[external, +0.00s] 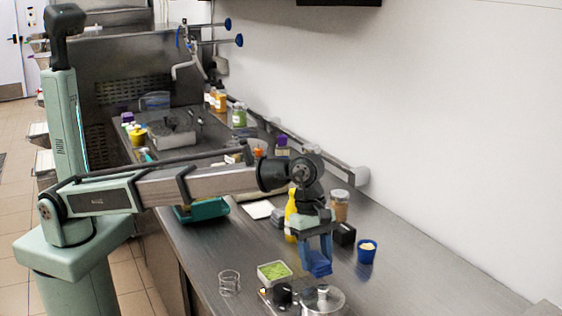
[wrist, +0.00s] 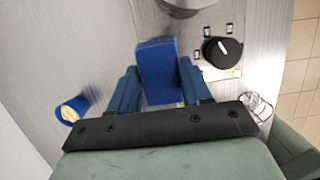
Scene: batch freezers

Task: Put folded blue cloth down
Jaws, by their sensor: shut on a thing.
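The folded blue cloth (wrist: 156,72) is a small blue block between my fingers in the wrist view. It also shows low in the external view (external: 320,268), hanging from my gripper (external: 318,250). My gripper, with blue fingers, also shows in the wrist view (wrist: 157,88) and is shut on the cloth. The cloth is over the steel counter (external: 410,285), behind the round metal lid. I cannot tell whether the cloth touches the counter.
A round metal lid (external: 323,299) and a black knob (wrist: 222,52) are close by. A green-filled container (external: 274,272), a wire holder (external: 229,283), a blue cup (external: 367,251) and a black box (external: 344,234) stand around. The counter at the right is clear.

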